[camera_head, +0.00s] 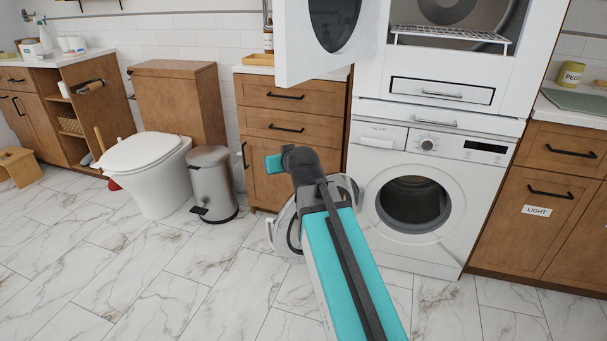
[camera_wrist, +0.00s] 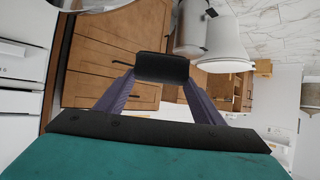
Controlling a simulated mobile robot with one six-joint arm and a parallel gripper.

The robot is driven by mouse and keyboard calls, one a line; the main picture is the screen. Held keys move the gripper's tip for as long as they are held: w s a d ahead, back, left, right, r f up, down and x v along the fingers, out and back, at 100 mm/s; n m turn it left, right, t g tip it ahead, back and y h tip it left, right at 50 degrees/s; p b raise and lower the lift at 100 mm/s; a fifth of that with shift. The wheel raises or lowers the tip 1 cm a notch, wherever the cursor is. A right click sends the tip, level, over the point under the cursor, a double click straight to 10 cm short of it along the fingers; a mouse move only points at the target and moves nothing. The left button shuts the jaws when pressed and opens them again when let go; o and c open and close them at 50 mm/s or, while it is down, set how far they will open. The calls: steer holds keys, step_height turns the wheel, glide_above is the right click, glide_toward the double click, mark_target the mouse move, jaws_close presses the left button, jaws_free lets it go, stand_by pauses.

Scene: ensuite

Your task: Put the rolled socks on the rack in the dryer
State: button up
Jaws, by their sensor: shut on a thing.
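My gripper (camera_wrist: 161,76) shows in the wrist view, its two dark purple fingers closed on a black bundle, seemingly the rolled socks (camera_wrist: 162,66). The bundle is held in the air between the fingertips. In the head view my arm reaches forward over the floor, and the fingers and socks are hidden. The dryer (camera_head: 440,92) is the upper white machine at the top right. Its door (camera_head: 296,45) stands open to the left. A white wire rack (camera_head: 450,36) sits in its opening, with no item visible on it. My arm's end is below and left of that opening.
Below the dryer is a washing machine (camera_head: 365,160) with its round door (camera_head: 281,236) open to the left, partly behind my arm. Wooden cabinets (camera_head: 282,92) flank the machines. A bin (camera_head: 213,180) and toilet (camera_head: 150,165) stand left. The front floor (camera_head: 170,290) is clear.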

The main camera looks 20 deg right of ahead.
steer(key=a+r, duration=0.2)
steer(key=a, duration=0.1)
steer(key=shift+a+r, duration=0.1)
steer(key=shift+a, duration=0.1)
